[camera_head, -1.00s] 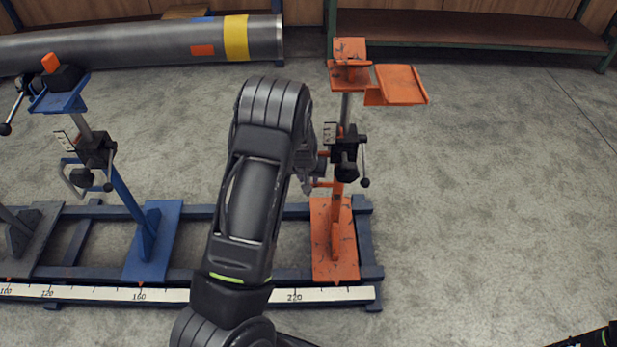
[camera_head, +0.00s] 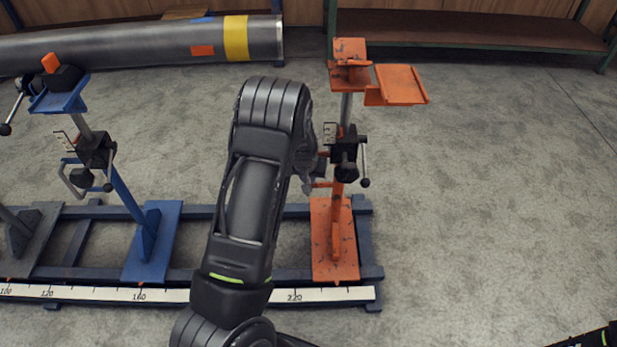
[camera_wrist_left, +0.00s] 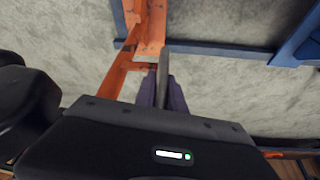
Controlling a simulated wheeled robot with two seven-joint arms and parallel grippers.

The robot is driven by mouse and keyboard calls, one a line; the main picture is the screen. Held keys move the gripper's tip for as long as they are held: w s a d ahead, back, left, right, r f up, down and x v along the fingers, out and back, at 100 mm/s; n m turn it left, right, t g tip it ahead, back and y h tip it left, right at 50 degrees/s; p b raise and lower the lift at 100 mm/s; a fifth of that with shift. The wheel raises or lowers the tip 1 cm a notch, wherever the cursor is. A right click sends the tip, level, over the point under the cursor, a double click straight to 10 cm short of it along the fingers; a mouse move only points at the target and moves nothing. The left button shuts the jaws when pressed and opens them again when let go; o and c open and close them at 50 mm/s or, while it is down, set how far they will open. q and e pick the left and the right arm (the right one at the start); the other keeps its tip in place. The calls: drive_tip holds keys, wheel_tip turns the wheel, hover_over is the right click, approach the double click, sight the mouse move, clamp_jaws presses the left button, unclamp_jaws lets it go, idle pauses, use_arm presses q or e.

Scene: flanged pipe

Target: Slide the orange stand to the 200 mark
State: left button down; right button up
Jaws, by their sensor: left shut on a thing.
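The orange stand (camera_head: 335,235) stands upright at the right end of the blue rail frame, its base right of the 220 mark on the white scale (camera_head: 330,295). The 200 mark is hidden behind my left arm. My left gripper (camera_head: 312,178) is at the left side of the stand's post, partly hidden by my own wrist. In the left wrist view, the left gripper (camera_wrist_left: 163,88) is shut on the orange stand's side handle (camera_wrist_left: 138,66), by the post. The right gripper is not in view.
A blue stand (camera_head: 150,240) stands left on the same rail (camera_head: 100,212), with a grey stand (camera_head: 35,240) beyond it. A steel pipe (camera_head: 130,48) lies behind. The floor at right is clear.

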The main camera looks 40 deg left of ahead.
use_arm(q)
drive_tip(key=shift+a, duration=0.15)
idle(0.5)
